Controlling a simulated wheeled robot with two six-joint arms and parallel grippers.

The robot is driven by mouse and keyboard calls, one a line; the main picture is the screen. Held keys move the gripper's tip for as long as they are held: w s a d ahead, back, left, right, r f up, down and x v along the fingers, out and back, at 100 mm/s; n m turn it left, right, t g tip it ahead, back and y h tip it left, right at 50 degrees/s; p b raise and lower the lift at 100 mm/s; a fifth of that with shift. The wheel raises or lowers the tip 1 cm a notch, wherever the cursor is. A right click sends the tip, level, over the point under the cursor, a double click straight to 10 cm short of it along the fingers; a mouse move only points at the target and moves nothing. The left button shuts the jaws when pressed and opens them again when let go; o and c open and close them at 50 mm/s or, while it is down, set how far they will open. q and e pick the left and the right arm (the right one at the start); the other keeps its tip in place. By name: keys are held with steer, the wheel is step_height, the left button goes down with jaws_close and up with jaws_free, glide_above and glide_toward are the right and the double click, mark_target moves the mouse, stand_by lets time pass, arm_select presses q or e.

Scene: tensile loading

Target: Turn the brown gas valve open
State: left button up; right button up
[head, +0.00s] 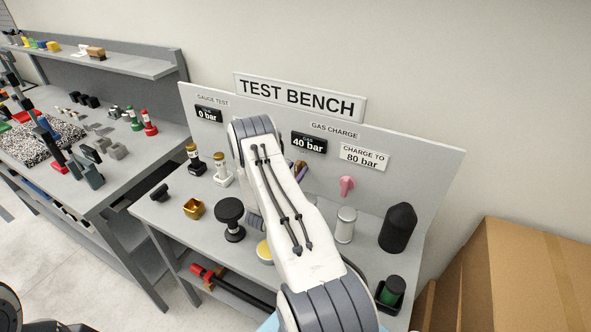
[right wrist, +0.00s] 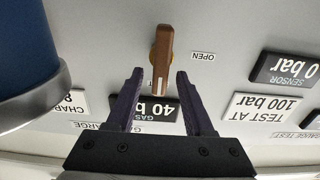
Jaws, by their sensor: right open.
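The brown gas valve handle (right wrist: 162,62) is a flat bar on a brass-coloured mount on the panel, seen in the upside-down right wrist view. Its length runs up and down in that picture. An "OPEN" label (right wrist: 203,57) is to its right. My right gripper (right wrist: 160,74) is open, with its two dark purple fingers on either side of the handle's lower part and visible gaps on both sides. In the head view, my right arm hides most of that gripper and the valve; only a small brown and purple bit shows beside the arm. My left gripper is not in view.
The "40 bar" display (head: 309,143) and "CHARGE TO 80 bar" sign (head: 363,156) are on the panel. A pink knob (head: 346,184), silver cylinder (head: 345,226) and black cylinder (head: 398,228) are to the arm's right. A blue cylinder (right wrist: 25,55) is close at the wrist view's left.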

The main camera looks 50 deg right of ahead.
jaws_close()
steer(key=n+b, duration=0.2)
steer(key=n, duration=0.4)
steer(key=w+f+n+b, duration=0.1)
steer(key=n+b, duration=0.2)
steer(key=n, duration=0.3)
steer(key=w+f+n+b, duration=0.1)
steer(key=n+b, duration=0.1)
steer(key=n, duration=0.4)
steer(key=shift+a+b, duration=0.3)
steer(key=shift+a, duration=0.05)
stand_by(0.4)
